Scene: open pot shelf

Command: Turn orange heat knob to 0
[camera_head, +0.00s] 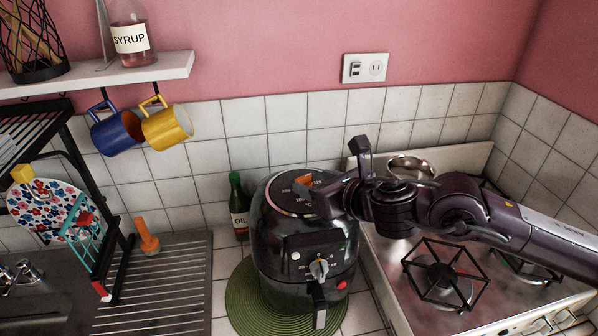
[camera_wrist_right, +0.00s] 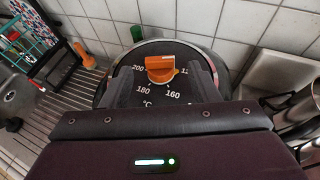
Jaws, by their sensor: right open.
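The orange heat knob (camera_head: 303,180) sits on the round top of a black air fryer (camera_head: 282,245). In the right wrist view the orange knob (camera_wrist_right: 160,68) lies between my two dark fingers, with dial numbers 200, 180 and 160 showing around it. No 0 mark is visible, and I cannot tell exactly where the knob points. My right gripper (camera_head: 319,190) is open, reaching in from the right over the fryer's top. Its fingers stand on either side of the knob; contact is not clear. My left gripper is not in view.
A second knob (camera_head: 319,268) is on the fryer's front. The fryer stands on a green round mat (camera_head: 243,302). An oil bottle (camera_head: 238,208) stands behind left. A gas stove (camera_head: 470,265) with a metal pot (camera_head: 410,168) lies right, under my arm. A dish rack (camera_head: 85,225) stands left.

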